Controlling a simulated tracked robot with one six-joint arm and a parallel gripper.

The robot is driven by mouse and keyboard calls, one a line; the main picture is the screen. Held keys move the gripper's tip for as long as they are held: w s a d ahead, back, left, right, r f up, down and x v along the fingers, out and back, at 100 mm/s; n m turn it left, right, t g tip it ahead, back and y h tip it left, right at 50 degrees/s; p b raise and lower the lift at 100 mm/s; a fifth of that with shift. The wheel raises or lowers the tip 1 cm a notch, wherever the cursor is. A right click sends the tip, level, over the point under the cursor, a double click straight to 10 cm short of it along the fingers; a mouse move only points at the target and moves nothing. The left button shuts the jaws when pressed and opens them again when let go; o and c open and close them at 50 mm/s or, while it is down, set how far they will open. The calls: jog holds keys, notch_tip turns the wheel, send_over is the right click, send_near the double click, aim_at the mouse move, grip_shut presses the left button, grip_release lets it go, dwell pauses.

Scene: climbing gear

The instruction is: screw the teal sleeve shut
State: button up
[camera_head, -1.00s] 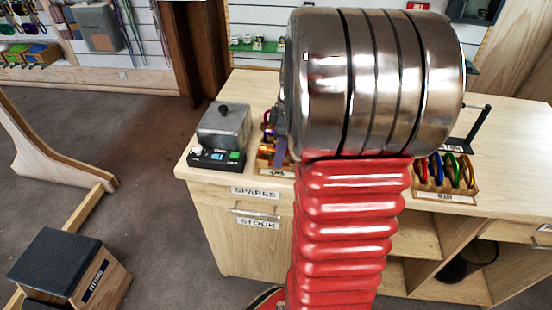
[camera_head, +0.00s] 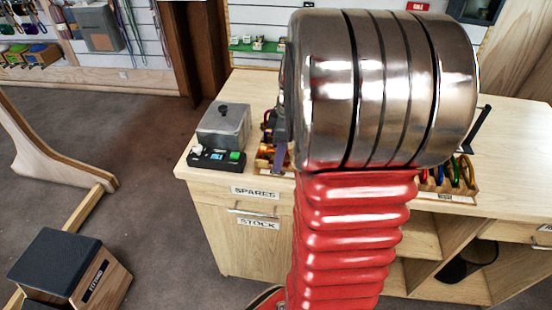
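No teal sleeve can be made out; my big metal wrist and red bellows arm cover the middle of the bench. A narrow grey and purplish piece (camera_head: 280,140) shows at the left edge of my wrist, in front of the left rack (camera_head: 265,168). It may be part of my gripper, but its fingertips and anything between them are hidden. The left rack holds colored carabiners, partly covered. The right rack (camera_head: 462,197) holds several carabiners in red, blue, green and yellow, its left part hidden by my arm.
The wooden bench (camera_head: 520,150) has free top at the right. A dark crank-like post (camera_head: 478,128) rises behind the right rack. A padded wooden block (camera_head: 70,268) stands on the floor.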

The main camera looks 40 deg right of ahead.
jog(key=shift+r, duration=1.4)
jog(key=shift+d, duration=0.1)
jog(key=shift+w+d, duration=0.45)
dwell(0.3)
jog(key=shift+f, duration=0.15)
jog(key=shift+f, duration=1.3)
jog(key=shift+s+a, duration=0.5)
jog(key=shift+a, duration=0.05)
jog(key=shift+r, duration=1.45)
jog(key=shift+d, duration=0.1)
